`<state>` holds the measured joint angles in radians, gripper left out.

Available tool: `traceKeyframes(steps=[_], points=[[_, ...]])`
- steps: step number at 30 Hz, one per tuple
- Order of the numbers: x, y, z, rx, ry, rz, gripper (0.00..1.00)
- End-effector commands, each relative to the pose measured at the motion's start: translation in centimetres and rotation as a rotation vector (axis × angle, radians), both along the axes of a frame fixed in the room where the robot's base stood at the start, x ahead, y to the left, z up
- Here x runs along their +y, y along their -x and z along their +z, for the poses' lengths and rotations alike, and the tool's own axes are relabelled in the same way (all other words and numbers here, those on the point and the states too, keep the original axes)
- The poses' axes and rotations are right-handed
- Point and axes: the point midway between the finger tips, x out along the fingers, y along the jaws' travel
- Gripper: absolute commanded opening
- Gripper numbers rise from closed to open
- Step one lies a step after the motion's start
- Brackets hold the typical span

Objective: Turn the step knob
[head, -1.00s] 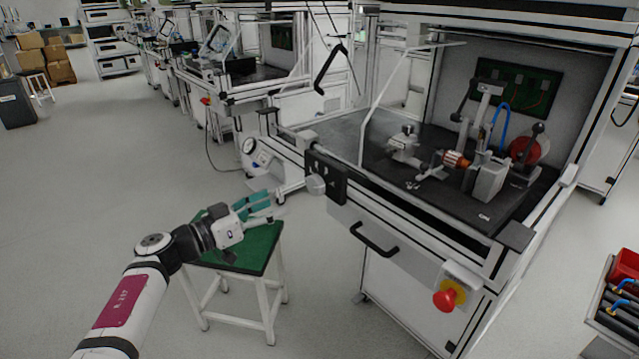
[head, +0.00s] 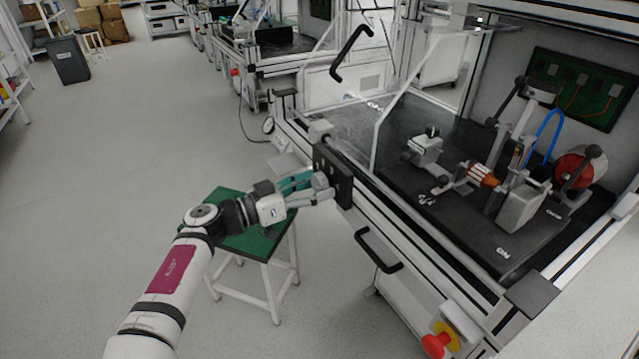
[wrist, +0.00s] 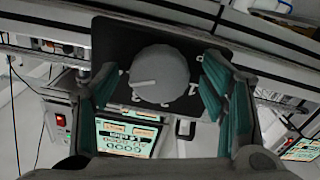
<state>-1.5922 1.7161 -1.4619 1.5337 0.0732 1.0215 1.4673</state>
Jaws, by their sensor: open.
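The step knob (wrist: 160,75) is a round grey dial with a white pointer line. It sits on a black panel (wrist: 112,45) with white marks, in the wrist view. My gripper (head: 325,187) reaches the panel from the left. In the wrist view its teal-padded fingers (wrist: 158,88) are open, one on each side of the knob. A gap shows beside the left finger; whether the right finger touches the knob I cannot tell.
The workstation's black drawer handle (head: 378,251) is below and right of the panel. A red emergency button (head: 436,345) is lower right. A green-topped stool (head: 245,240) stands under my arm. A fixture with a copper-coloured stator (head: 482,176) is on the black worktop.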

Motion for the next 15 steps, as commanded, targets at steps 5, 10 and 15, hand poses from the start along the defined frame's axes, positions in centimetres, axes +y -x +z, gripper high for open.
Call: traceKeyframes(steps=[5, 10, 15], points=[[-0.01, 0.00, -0.01, 0.000, 0.000, 0.000, 0.55], [0.00, -0.01, 0.00, 0.000, 0.000, 0.000, 0.18], [0.01, -0.03, 0.01, 0.003, 0.002, 0.001, 0.18]])
